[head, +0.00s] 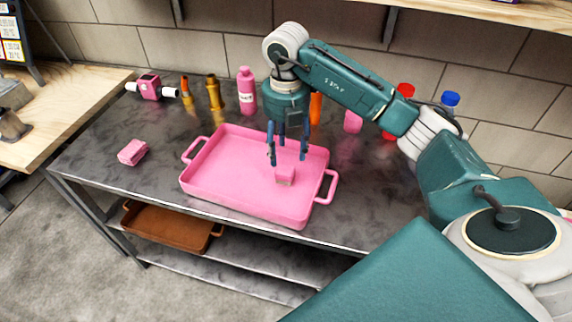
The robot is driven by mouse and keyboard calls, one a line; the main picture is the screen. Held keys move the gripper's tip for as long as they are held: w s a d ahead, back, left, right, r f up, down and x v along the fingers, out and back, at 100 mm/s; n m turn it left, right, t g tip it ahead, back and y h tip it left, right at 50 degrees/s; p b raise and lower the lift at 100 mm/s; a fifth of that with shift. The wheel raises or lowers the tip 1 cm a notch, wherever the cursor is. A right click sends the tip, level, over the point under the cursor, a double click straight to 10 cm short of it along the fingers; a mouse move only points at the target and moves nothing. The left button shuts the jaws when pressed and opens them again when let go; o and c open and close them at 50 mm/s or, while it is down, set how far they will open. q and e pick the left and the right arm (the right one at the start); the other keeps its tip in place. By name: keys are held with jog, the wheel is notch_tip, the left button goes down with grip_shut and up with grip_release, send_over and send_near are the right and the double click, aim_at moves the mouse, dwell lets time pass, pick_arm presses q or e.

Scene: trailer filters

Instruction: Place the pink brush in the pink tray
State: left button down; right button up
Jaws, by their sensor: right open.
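The pink tray (225,190) with two end handles sits on the dark metal table. A small pink block with a paler lower edge, which looks like the pink brush (285,174), is inside the tray, right of its middle. My right gripper (287,160) points down over the tray, open, with its fingers just above and around the top of this block; I cannot tell whether they touch it. Another small pink block (132,152) lies on the table left of the tray; its kind is too small to tell. My left gripper is not in view.
Behind the tray stand a pink bottle (246,92), brass-coloured fittings (214,93), and a pink device (150,88) at the back left. Red-capped (405,91) and blue-capped (450,99) items stand at the back right. A brown tray (170,226) is on the lower shelf. The table left of the pink tray is mostly clear.

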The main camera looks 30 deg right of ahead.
aim_at(286, 169)
notch_tip(286, 169, up, 4)
jog(key=shift+f, duration=0.1)
dwell(0.6)
